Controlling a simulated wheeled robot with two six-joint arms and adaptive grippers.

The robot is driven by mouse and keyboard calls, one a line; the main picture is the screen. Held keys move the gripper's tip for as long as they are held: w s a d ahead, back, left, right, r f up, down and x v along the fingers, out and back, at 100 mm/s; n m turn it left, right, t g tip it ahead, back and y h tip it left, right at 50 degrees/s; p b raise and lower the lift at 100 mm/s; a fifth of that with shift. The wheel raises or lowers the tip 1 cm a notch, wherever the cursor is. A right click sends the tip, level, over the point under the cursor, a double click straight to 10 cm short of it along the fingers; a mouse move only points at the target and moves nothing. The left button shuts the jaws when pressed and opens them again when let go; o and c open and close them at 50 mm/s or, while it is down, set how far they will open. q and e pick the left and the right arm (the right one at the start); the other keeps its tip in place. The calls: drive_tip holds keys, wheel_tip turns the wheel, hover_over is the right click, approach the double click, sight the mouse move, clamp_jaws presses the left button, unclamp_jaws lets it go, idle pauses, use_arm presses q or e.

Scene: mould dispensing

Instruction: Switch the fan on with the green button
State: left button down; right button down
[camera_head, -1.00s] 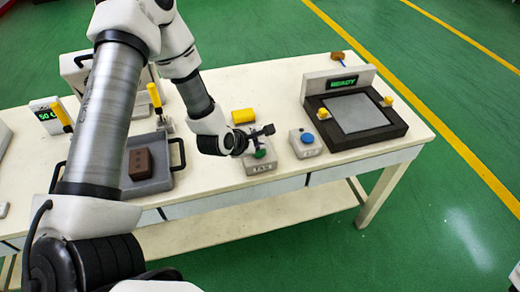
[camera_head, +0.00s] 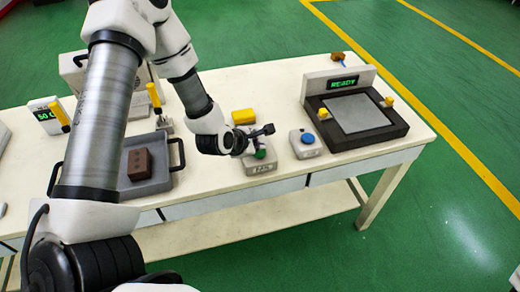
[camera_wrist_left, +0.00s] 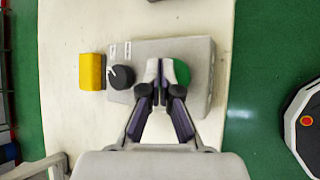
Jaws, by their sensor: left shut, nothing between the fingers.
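The green button (camera_head: 261,154) sits on top of a small grey control box (camera_head: 262,168) near the table's front edge. In the left wrist view the green button (camera_wrist_left: 182,74) is partly covered by a fingertip, and the grey box (camera_wrist_left: 203,95) also carries a black knob (camera_wrist_left: 121,77). My left gripper (camera_head: 254,148) is over this box, right at the button in the head view. In the wrist view its shut, empty fingertips (camera_wrist_left: 160,68) lie between knob and button, overlapping the button's edge. I cannot tell whether they touch it. No fan is recognisable. My right gripper is out of view.
A yellow block (camera_head: 243,116) lies behind the box. A grey box with a blue button (camera_head: 307,138) stands to its right, then a dark station with a READY display (camera_head: 343,81). A grey tray (camera_head: 150,186) holding a brown block (camera_head: 139,165) is left.

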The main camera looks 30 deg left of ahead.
sight(258, 152)
use_arm(q)
drive_tip(key=shift+r+p, duration=2.15)
drive_tip(key=shift+r, duration=0.95)
drive_tip(key=shift+f, duration=0.1)
